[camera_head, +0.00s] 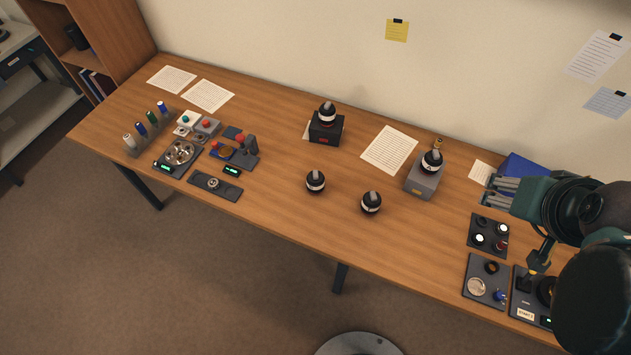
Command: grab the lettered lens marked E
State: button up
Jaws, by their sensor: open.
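No letter E can be read on anything at this distance, so I cannot tell which piece is the lens marked E. A dark tray (489,222) at the right holds several small round pieces, some pale, one dark red. A second dark tray (469,288) in front of it holds a pale clear disc (477,287), a dark ring (491,267) and a blue piece (499,296). My gripper (490,191) is at the right, its grey fingers pointing left, open, with nothing seen between them. It is behind the first tray in the picture, apart from the lens-like pieces.
A blue box (525,168) is beside my gripper. Small devices (180,154) crowd the left. The front middle is clear.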

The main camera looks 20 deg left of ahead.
jog(key=shift+o, duration=0.3)
jog(key=shift+w+a, duration=0.1)
dwell(0.4)
jog(key=w+a+f+n+g+y+b, duration=0.1)
jog(key=w+a+f+n+g+b, duration=0.2)
jog(key=w+a, duration=0.55)
jog(key=n+g+h+b, duration=0.1)
jog(key=n+g+b, duration=0.3)
jog(key=n, duration=0.7)
send_near(316, 174)
jog(key=f, duration=0.6)
jog(key=shift+w+d+f, duration=0.2)
jog(key=shift+f, duration=0.2)
jog(key=shift+s+a+f, duration=0.15)
jog(key=shift+a+f, duration=0.1)
jog(key=shift+f, duration=0.05)
